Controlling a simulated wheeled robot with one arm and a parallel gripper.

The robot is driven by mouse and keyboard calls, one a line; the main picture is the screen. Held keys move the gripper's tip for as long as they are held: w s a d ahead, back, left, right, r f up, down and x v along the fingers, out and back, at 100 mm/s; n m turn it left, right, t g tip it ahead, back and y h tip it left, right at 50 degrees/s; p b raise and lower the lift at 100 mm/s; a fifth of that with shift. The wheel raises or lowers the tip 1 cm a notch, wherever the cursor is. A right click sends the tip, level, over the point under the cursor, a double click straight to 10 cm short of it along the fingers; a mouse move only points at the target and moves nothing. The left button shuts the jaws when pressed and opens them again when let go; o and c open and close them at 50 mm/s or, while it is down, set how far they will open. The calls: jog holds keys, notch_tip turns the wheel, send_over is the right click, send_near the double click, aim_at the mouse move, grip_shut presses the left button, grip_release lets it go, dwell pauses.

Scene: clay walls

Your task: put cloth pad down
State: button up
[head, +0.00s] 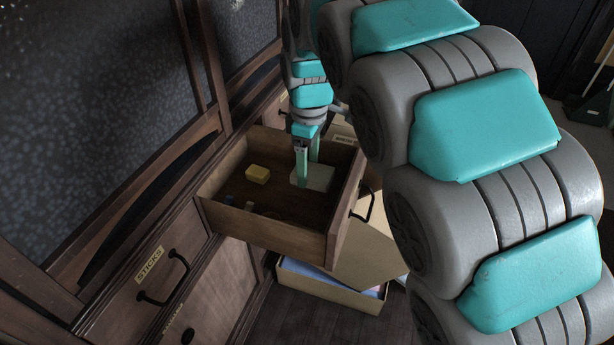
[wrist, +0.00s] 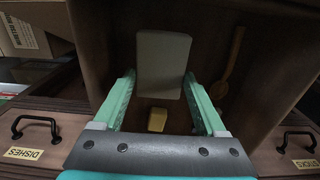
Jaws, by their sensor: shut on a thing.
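The cloth pad (head: 318,178) is a pale, flat, rounded rectangle low inside an open wooden drawer (head: 265,232). It also shows in the wrist view (wrist: 163,62), spanning the space between my fingertips. My gripper (head: 308,172) points down into the drawer, its two green fingers shut on the pad. In the wrist view, my gripper (wrist: 161,82) has one finger at each side of the pad. I cannot tell whether the pad touches the drawer floor.
A yellow block (head: 257,174) lies in the drawer, left of the pad. Small items (head: 249,205) lie near the drawer's front-left side. A wooden spoon (wrist: 230,62) shows in the wrist view. An open box (head: 330,290) with coloured contents stands below. Drawer floor between block and pad is clear.

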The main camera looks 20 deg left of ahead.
aim_at(309, 171)
notch_tip(309, 171, down, 4)
jog(key=shift+r, duration=0.15)
jog(key=o, duration=1.1)
jog(key=shift+o, duration=0.2)
jog(key=shift+r, duration=0.1)
notch_tip(309, 171, up, 10)
jog(key=shift+r, duration=0.9)
jog(key=shift+d, duration=0.1)
